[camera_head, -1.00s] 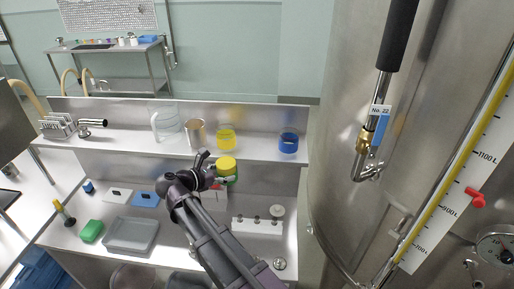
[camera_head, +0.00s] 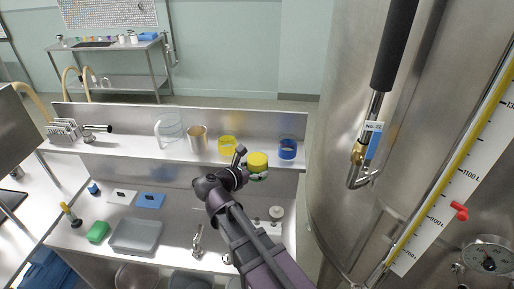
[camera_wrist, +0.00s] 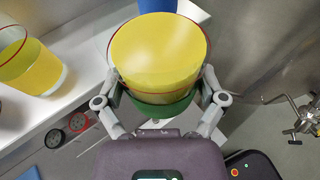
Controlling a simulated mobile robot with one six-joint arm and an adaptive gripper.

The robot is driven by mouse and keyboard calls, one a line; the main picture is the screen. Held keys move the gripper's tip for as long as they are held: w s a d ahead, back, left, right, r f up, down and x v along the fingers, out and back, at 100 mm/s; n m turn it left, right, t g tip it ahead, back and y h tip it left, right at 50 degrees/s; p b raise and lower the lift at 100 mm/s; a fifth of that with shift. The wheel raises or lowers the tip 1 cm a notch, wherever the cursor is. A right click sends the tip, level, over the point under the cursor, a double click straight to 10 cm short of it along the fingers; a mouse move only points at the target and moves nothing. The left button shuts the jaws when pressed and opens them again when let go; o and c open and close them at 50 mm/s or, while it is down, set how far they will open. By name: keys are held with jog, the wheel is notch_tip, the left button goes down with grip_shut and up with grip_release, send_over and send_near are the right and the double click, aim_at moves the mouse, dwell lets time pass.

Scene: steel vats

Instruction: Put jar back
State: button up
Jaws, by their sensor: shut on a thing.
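My gripper (camera_head: 257,174) is shut on a jar with a yellow top (camera_head: 257,159) and holds it in front of the shelf, below and between the yellow container and the blue container. In the wrist view the held jar (camera_wrist: 158,50) fills the space between both fingers. Its top is wide and yellow with a thin red rim, and a green band (camera_wrist: 160,108) shows lower down. The shelf (camera_head: 170,150) runs along the back of the bench. The jar's underside is hidden.
On the shelf stand a clear pitcher (camera_head: 168,128), a steel beaker (camera_head: 198,138), a yellow container (camera_head: 227,146) and a blue container (camera_head: 287,148). A large steel vat (camera_head: 345,130) rises at the right.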

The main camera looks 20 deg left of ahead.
jog(key=shift+n+y, duration=0.3)
jog(key=d+r, duration=0.1)
jog(key=d+r+p, duration=0.1)
jog(key=d, duration=0.1)
jog(key=d+r+p, duration=0.1)
jog(key=shift+d, duration=0.2)
jog(key=shift+w+f, duration=0.1)
jog(key=shift+w, duration=0.05)
jog(key=w+a, duration=0.2)
jog(key=w, duration=0.2)
jog(key=w+a+f+b, duration=0.1)
jog(key=w+a, duration=0.2)
jog(key=w, duration=0.1)
jog(key=w+a, duration=0.3)
jog(key=w, duration=0.1)
jog(key=shift+a+f, duration=0.15)
jog(key=shift+f, duration=0.05)
jog(key=shift+w, duration=0.1)
jog(key=shift+w+a, duration=0.35)
jog(key=shift+w, duration=0.1)
jog(key=shift+f+b, duration=1.8)
jog(key=shift+b, duration=0.2)
jog(key=shift+f, duration=0.2)
jog(key=o, duration=1)
jog(key=shift+r, duration=0.1)
